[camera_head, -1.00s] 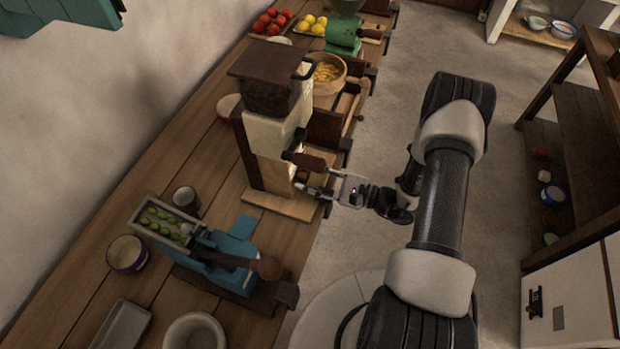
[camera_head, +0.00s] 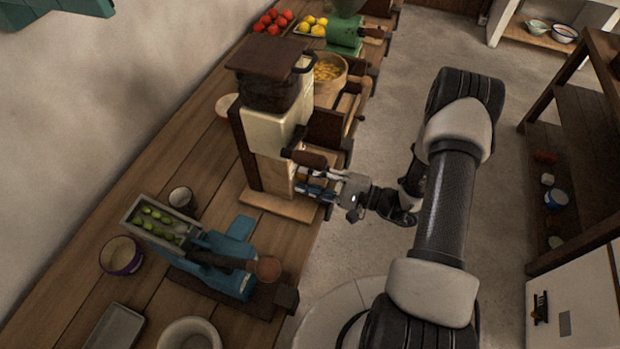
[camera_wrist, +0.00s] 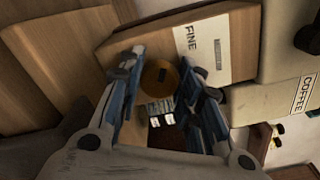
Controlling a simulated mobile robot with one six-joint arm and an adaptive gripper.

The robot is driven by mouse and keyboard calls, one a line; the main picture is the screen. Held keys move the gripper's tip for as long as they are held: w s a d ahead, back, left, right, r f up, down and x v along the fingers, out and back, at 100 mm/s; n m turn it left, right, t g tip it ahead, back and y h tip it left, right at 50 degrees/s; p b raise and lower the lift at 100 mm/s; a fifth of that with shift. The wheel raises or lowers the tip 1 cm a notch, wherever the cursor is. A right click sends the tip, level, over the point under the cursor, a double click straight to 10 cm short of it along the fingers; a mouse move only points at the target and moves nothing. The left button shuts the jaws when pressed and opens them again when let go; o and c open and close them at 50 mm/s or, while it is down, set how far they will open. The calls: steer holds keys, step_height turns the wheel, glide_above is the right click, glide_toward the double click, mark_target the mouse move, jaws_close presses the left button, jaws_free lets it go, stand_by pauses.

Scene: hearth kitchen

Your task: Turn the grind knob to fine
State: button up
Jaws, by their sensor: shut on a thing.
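The cream-and-wood coffee grinder (camera_head: 268,135) stands on the wooden counter, with a dark hopper on top. In the wrist view, its round brass grind knob (camera_wrist: 160,78) sits between the blue fingers of my gripper (camera_wrist: 163,72). My gripper is shut on the knob, one finger on each side. The FINE label (camera_wrist: 191,40) is on the pale strip to the upper right of the knob. I cannot make out a pointer on the knob. In the head view, my gripper (camera_head: 308,189) is at the grinder's lower front, below a brown handle (camera_head: 310,158), and hides the knob.
A blue press (camera_head: 232,262) with a tray of green fruit stands nearer on the counter, beside a metal cup (camera_head: 182,198) and bowl (camera_head: 121,255). A wooden bowl of yellow food (camera_head: 327,78) is behind the grinder.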

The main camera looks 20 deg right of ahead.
stand_by(0.3)
steer(key=o, duration=1)
steer(key=v, duration=1.2)
steer(key=shift+d, duration=0.1)
